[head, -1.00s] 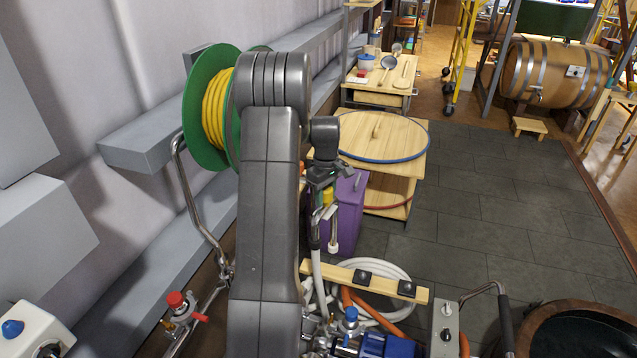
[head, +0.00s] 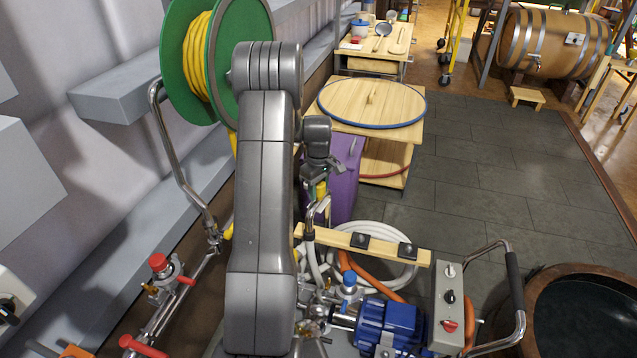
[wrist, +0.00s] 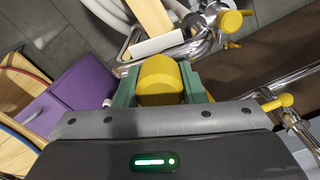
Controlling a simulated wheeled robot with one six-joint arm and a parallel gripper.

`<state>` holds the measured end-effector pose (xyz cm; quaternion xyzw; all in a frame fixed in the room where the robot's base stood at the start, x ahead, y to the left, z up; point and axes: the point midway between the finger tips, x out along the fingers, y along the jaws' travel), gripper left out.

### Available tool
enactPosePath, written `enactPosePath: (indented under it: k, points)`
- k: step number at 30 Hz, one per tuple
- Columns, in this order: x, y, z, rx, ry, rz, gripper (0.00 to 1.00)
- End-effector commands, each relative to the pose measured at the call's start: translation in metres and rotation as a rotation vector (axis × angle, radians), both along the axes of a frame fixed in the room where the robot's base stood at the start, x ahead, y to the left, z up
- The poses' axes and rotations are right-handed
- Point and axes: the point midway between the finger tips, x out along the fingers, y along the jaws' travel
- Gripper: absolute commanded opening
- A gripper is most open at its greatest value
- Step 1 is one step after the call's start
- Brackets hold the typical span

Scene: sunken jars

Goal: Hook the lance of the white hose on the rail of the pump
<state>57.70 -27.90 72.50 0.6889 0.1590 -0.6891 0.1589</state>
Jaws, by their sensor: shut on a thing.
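My gripper (head: 318,183) is shut on the lance (head: 319,207) of the white hose. In the wrist view, a yellow part (wrist: 160,80) sits between the green fingers. The lance hangs upright, with a bent metal tube and a dark collar; the white hose (head: 315,268) runs down from it. The lance is at the left end of the wooden rail (head: 338,239), which carries two black knobs. I cannot tell whether it touches the rail. The pump, with its blue motor (head: 385,322), stands below. My arm hides part of its left side.
A grey control box (head: 447,305) and a metal handle (head: 515,285) stand right of the motor. A purple bin (head: 345,180) and a wooden table (head: 410,140) stand behind. Red-handled pipework (head: 165,275) lies left.

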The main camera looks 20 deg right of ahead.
Motion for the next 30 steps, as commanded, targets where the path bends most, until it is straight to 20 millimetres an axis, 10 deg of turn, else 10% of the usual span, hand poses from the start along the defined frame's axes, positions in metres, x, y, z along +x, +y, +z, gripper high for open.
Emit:
enactPosePath:
  k: [15,30]
  points:
    - [0.000,0.000,-0.105,0.000,-0.001,0.000,0.09]
    - [0.000,0.000,-0.118,0.000,-0.001,0.000,0.09]
